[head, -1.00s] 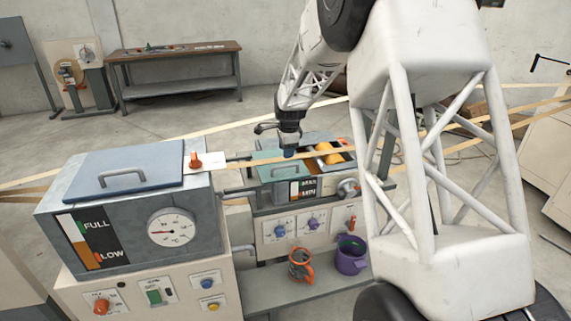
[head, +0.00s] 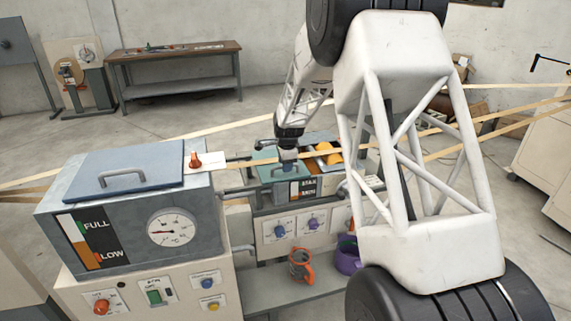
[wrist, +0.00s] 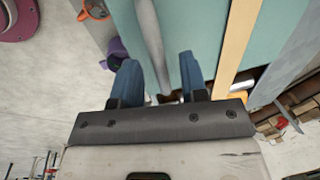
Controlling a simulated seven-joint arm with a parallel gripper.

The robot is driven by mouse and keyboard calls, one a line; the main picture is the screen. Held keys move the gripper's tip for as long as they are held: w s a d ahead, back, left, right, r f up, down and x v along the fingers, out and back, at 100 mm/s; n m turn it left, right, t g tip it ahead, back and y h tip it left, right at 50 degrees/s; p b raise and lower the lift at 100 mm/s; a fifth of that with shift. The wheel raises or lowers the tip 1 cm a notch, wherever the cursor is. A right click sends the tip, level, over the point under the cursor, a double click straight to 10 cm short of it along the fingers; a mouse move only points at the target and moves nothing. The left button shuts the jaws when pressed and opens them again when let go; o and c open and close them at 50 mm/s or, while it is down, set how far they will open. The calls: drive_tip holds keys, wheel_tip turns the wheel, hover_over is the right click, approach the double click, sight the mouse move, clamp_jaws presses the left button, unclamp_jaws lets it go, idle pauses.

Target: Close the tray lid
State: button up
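The tray (head: 303,186) is a dark metal box with a MAX/MIN level panel on its front, at the centre of the head view. Its teal lid (head: 264,176) lies over the left part; the right part is uncovered, with yellow-orange rollers (head: 333,157) showing. In the wrist view the teal surface (wrist: 189,22) fills the upper middle. My gripper (head: 288,165) is over the lid, pointing down. Its blue fingers (wrist: 158,82) are apart, with a grey bar (wrist: 151,42), seemingly the lid handle, running between them. Whether they touch it cannot be told.
A tank with a blue-grey lid (head: 120,165) and a dial stands at the left. An orange mug (head: 300,264) and a purple mug (head: 348,258) stand on a low shelf. Tan strips (head: 238,163) run across near the tray. My arm hides the right side.

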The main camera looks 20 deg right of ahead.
drive_tip(key=shift+c, duration=0.5)
clamp_jaws()
drive_tip(key=shift+d, duration=2.65)
drive_tip(key=shift+o, duration=0.5)
unclamp_jaws()
drive_tip(key=shift+r, duration=0.1)
wheel_tip(320, 180, up, 7)
drive_tip(key=s, duration=0.1)
drive_tip(key=shift+s+r, duration=0.2)
drive_tip(key=shift+s, duration=0.05)
